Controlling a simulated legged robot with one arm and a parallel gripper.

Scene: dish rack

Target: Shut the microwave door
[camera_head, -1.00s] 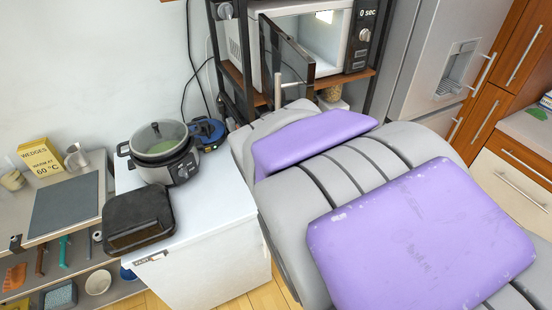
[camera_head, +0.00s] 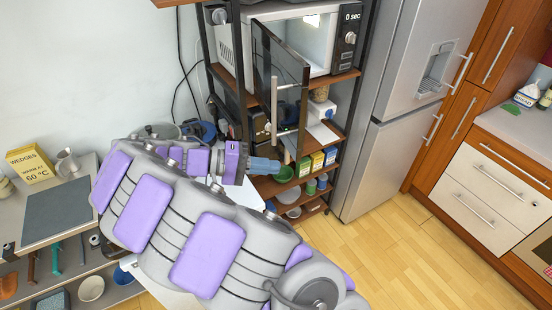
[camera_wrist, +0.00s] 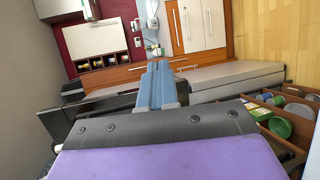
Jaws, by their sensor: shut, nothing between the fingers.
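The microwave (camera_head: 336,63) stands on the upper shelf of a rack in the head view, white with a display reading "0 sec". Its door (camera_head: 290,62), dark glass with a pale upright handle (camera_head: 274,100), stands open and swung out toward me, so part of the lit inside shows. My gripper (camera_head: 278,166), with blue fingers, is just below the door's lower edge, pointing right. The fingers also show in the wrist view (camera_wrist: 156,68), shut and empty. I cannot tell whether they touch the door. My arm hides the lower left of the rack.
Lower shelves hold boxes, bowls and jars (camera_head: 284,174). A grey fridge (camera_head: 395,110) stands right of the rack, with wooden cabinets (camera_head: 490,75) beyond. The wooden floor (camera_head: 390,245) at lower right is clear.

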